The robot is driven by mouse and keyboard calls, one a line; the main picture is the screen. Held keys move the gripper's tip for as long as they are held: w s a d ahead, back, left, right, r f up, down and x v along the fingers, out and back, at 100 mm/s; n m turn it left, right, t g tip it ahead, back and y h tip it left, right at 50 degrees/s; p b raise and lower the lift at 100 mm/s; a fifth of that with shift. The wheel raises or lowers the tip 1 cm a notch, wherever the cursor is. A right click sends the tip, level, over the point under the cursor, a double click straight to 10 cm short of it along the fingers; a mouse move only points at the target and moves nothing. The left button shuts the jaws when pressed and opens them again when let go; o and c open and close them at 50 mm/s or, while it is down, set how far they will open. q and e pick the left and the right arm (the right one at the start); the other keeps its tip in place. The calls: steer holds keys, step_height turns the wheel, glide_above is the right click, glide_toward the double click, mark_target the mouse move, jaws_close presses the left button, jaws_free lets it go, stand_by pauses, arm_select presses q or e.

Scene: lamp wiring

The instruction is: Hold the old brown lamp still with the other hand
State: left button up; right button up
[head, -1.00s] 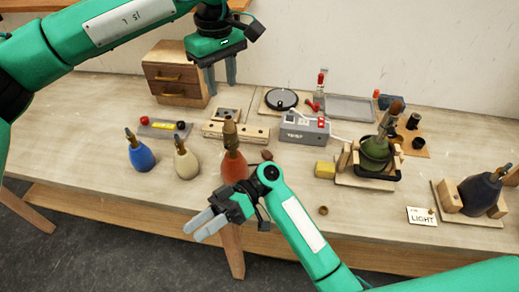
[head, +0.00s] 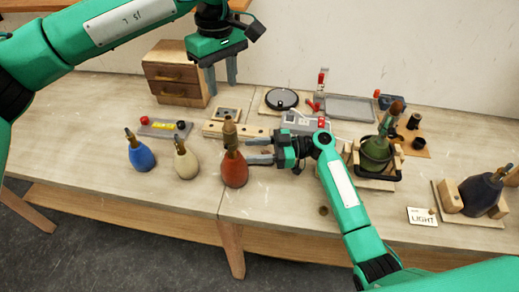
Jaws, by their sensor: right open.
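The brown lamp (head: 235,171), a reddish-brown bottle-shaped body with a brass-coloured neck, stands upright near the front edge of the table, left of centre. My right gripper (head: 249,151) is open, its two fingers pointing left at the lamp's upper body from the right. The fingertips are very close to the lamp; I cannot tell whether they touch it. My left gripper (head: 221,78) hangs high above the back of the table, fingers pointing down, apart and empty.
A cream lamp (head: 186,162) and a blue lamp (head: 141,156) stand left of the brown one. A wooden block with holes (head: 215,129) lies behind it. A green lamp (head: 376,150) sits in a cradle at right, and a dark lamp (head: 478,195) farther right.

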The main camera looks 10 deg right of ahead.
mark_target(233, 152)
steer(key=a, duration=0.6)
steer(key=shift+w+a, duration=0.15)
jaws_close()
stand_by(1.1)
arm_select(q)
steer(key=o, duration=0.5)
steer(key=shift+f, duration=0.3)
steer(key=shift+o, duration=1.2)
steer(key=f, duration=0.5)
steer(key=w+f, duration=0.1)
steer(key=f, duration=0.2)
steer(key=shift+d+f, duration=0.15)
steer(key=shift+f, duration=3.8)
